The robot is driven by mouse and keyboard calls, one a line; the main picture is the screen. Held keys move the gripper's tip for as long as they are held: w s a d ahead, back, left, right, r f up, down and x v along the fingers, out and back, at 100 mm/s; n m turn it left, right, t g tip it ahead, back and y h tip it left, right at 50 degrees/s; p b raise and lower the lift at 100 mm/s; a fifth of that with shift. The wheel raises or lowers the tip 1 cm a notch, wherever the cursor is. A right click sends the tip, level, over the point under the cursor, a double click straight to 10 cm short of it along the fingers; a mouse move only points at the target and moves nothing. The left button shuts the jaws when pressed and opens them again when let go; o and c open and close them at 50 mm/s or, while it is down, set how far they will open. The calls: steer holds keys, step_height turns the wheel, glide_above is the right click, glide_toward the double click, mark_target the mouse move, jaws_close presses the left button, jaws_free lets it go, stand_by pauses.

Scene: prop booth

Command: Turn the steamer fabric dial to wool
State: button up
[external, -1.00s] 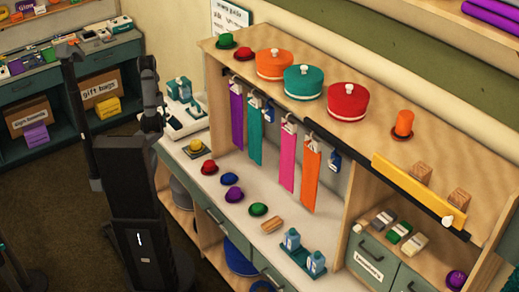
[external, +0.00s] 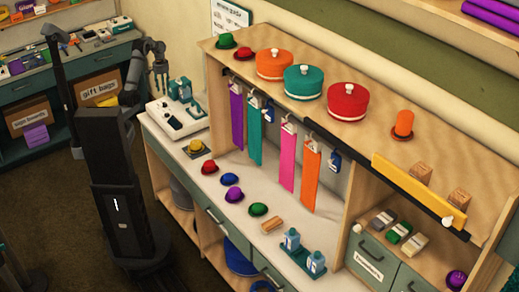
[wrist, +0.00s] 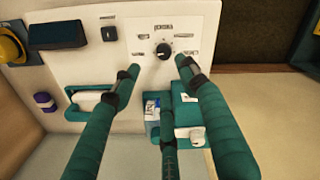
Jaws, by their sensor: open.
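The steamer is a white panel-like unit (external: 172,122) at the left end of the counter in the external view. In the wrist view its white face (wrist: 215,20) carries a round black dial (wrist: 163,50) with small labels around it, too small to read for sure. The dial's setting cannot be told. My gripper (external: 160,84) hangs above the unit in the external view. In the wrist view my gripper (wrist: 158,68) is open, with its dark green fingers spread. Two fingertips lie to the left and right just below the dial, and a third finger is lower. Nothing is held.
A black block (wrist: 57,35) and a black switch (wrist: 109,34) sit left of the dial. A teal handle (wrist: 90,98) and teal holders with bottles (wrist: 187,115) are below it. A yellow hat (external: 195,147) and several coloured hats lie along the counter.

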mark_target(165, 105)
steer(key=shift+n, duration=0.5)
steer(key=f, duration=0.3)
steer(key=f+p, duration=0.1)
steer(key=f, duration=0.3)
steer(key=f+p, duration=0.1)
steer(key=f, duration=0.2)
steer(key=shift+w+a+f, duration=0.3)
steer(key=shift+a+f, duration=0.1)
steer(key=shift+c, duration=0.3)
jaws_close()
